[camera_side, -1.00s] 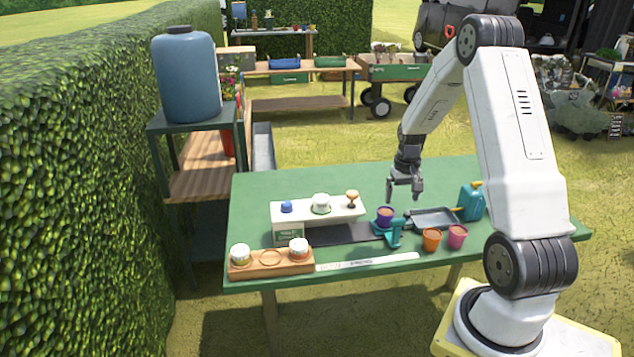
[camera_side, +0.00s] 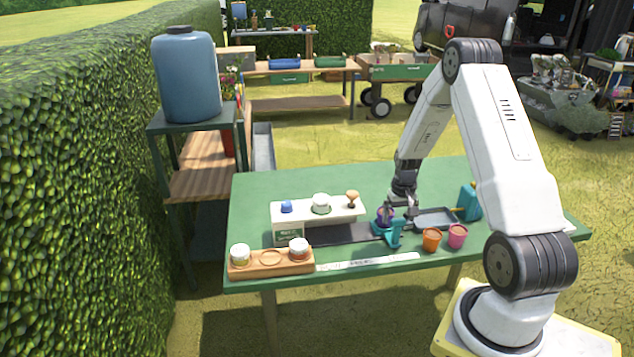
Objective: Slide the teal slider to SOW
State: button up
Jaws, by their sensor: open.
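The teal slider (camera_side: 394,237) stands at the right end of a dark flat track (camera_side: 345,235) on the green table. A purple pot (camera_side: 384,222) sits at the slider, partly hidden by my gripper. My gripper (camera_side: 397,215) is open and low, its fingers pointing down at the pot and the slider's upper part. I cannot tell whether the fingers touch either. The track runs left to a white box (camera_side: 345,211) with a green sign (camera_side: 288,236); the sign's words are too small to read, and I cannot make out SOW.
Orange (camera_side: 431,239) and pink (camera_side: 457,236) pots stand right of the slider. A grey tray (camera_side: 436,218) and teal can (camera_side: 470,203) are behind them. A wooden rack (camera_side: 270,268) with jars is at the front left, beside a white strip (camera_side: 368,261). The table's back is clear.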

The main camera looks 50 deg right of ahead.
jog(key=shift+f, duration=0.4)
grip_shut()
jog(key=w+a, duration=1.4)
jog(key=shift+w+a, duration=0.25)
grip_release()
jog(key=shift+r, duration=0.1)
